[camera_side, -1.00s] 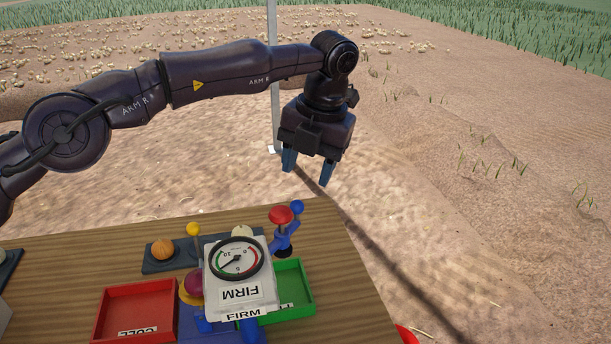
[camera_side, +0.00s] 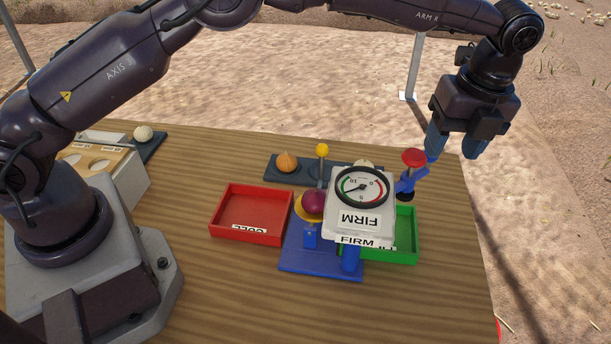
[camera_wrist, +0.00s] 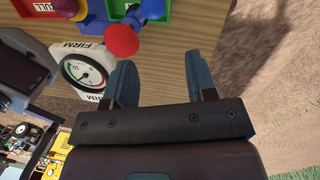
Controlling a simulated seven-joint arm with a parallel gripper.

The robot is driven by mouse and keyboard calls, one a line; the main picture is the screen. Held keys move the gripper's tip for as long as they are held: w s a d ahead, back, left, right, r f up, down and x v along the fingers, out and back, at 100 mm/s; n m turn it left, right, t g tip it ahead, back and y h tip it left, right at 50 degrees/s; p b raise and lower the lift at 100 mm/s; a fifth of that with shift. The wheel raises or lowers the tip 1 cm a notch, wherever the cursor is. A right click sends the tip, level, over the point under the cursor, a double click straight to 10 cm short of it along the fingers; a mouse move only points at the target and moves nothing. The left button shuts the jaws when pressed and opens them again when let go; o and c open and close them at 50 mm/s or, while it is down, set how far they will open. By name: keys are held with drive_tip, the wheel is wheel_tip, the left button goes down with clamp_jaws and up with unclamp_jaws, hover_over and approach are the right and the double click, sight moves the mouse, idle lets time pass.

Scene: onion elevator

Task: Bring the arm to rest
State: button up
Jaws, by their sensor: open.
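My gripper (camera_side: 455,145) is open and empty, fingers pointing down, beyond the right part of the table's far edge in the side view. Its two blue fingers also show spread apart in the wrist view (camera_wrist: 160,85), with bare table between them. A red knob (camera_side: 413,157) on a blue lever stands close to the left finger in the side view; I cannot tell if they touch. The firmness gauge (camera_side: 361,188) stands left of it on a blue stand (camera_side: 320,264). A purple onion (camera_side: 314,202) sits in the stand's yellow ring beside the gauge.
A red tray (camera_side: 252,213) marked CULL lies left of the stand, a green tray (camera_side: 406,236) right of it. An orange onion (camera_side: 287,162) rests on a dark rack behind. A pale onion (camera_side: 143,133) is farther left. The table's front right is clear.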

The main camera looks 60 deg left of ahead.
drive_tip(key=s+a+r+n+t, duration=0.2)
drive_tip(key=s+a+r+n, duration=0.2)
drive_tip(key=s+a+n, duration=0.3)
drive_tip(key=s+a+r+n+t+h, duration=0.1)
drive_tip(key=s+a+r+n, duration=0.3)
drive_tip(key=s+a+n, duration=0.4)
drive_tip(key=s+a+r+n+t, duration=0.2)
drive_tip(key=s+a+r+n, duration=0.2)
drive_tip(key=s+a+n, duration=0.4)
drive_tip(key=shift+s+r+n+t, duration=0.3)
drive_tip(key=shift+s+n, duration=0.5)
drive_tip(key=shift+s, duration=2.9)
